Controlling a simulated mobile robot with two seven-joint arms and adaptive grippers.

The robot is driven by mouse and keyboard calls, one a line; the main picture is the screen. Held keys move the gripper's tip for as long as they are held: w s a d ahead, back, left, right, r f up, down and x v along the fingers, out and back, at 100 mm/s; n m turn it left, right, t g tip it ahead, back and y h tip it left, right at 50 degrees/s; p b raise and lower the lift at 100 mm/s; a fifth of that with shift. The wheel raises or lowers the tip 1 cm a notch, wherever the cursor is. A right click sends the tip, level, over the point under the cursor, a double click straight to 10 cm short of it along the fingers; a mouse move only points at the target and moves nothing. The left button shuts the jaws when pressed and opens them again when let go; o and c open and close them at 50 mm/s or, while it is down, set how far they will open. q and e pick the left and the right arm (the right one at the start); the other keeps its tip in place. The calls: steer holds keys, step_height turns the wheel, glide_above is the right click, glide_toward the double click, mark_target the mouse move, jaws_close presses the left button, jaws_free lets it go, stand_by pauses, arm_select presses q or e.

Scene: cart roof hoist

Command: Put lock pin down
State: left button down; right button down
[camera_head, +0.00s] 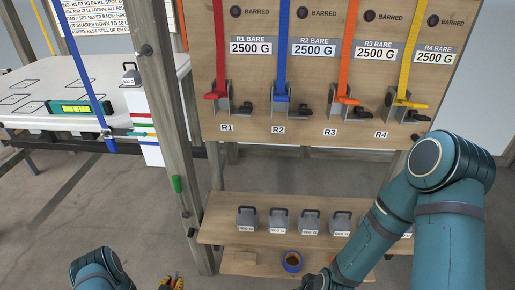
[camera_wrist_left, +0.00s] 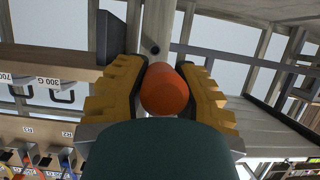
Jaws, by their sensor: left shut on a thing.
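My left gripper (camera_head: 172,284) is at the bottom edge of the head view, left of the low shelf, and only its yellow fingertips show there. In the left wrist view its yellow fingers (camera_wrist_left: 170,88) are shut on a round orange-red piece (camera_wrist_left: 165,92), which I take to be the lock pin. The rest of that piece is hidden by the gripper and the angle.
Several grey weights (camera_head: 247,219) stand on the wooden shelf (camera_head: 215,232). A post (camera_head: 165,130) with a green handle (camera_head: 177,185) rises at left. Above hangs the board with colored straps (camera_head: 221,50) and hooks. A white table with a green level (camera_head: 82,107) stands at left.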

arm_select(q)
steer(key=w+d+r+y, duration=0.15)
steer(key=w+r, duration=0.25)
steer(key=r, duration=0.6)
steer(key=w+d+r+h, duration=0.1)
steer(key=w+d+r, duration=0.25)
steer(key=r, duration=0.55)
steer(key=s+d+r, duration=0.2)
steer(key=d+r, duration=0.2)
steer(key=r, duration=0.5)
steer(key=s+d+r, duration=0.3)
steer(key=d+r, duration=0.2)
steer(key=r, duration=0.5)
steer(key=shift+d+r+n, duration=0.2)
steer(key=shift+n, duration=0.2)
steer(key=shift+d, duration=0.1)
